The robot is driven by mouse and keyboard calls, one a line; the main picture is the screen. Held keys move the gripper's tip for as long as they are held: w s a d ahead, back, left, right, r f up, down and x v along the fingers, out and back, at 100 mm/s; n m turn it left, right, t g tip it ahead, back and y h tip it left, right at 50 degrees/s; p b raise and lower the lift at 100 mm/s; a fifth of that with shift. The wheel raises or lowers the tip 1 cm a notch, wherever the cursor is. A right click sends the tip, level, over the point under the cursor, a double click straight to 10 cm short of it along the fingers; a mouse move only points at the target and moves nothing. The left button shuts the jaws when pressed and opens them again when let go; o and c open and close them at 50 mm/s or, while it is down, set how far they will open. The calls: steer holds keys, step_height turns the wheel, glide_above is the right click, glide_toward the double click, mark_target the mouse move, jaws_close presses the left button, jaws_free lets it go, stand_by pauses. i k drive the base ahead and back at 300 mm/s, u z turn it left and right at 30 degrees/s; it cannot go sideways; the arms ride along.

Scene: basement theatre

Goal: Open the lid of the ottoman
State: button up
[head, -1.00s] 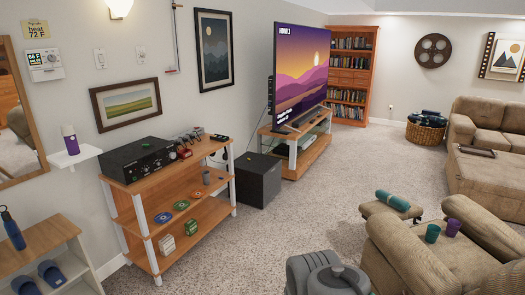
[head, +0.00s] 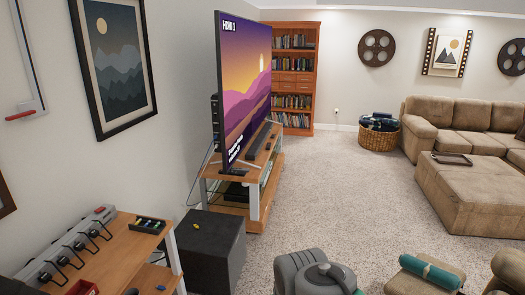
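A large tan upholstered ottoman (head: 468,205) stands on the carpet at the right, in front of the sofa. A dark tray (head: 452,159) lies on its top, which looks flat and closed. A smaller tan footstool (head: 410,284) is at the bottom right, partly cut off, with a teal roll (head: 428,271) on it. I cannot tell which of the two has a lid. A grey part of my own arm shows at the bottom middle. My gripper is not in view.
Open carpet (head: 345,195) lies between the TV stand (head: 256,200) and the large ottoman. A black box (head: 208,248) stands left, beside a wooden shelf (head: 120,255). A tan sofa (head: 465,115), wicker basket (head: 379,138) and bookcase (head: 293,65) are at the back.

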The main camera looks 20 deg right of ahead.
mark_target(483, 192)
steer(key=z, duration=0.9)
steer(key=i, duration=2.45)
steer(key=z, duration=0.7)
steer(key=i, duration=3.75)
steer(key=z, duration=0.05)
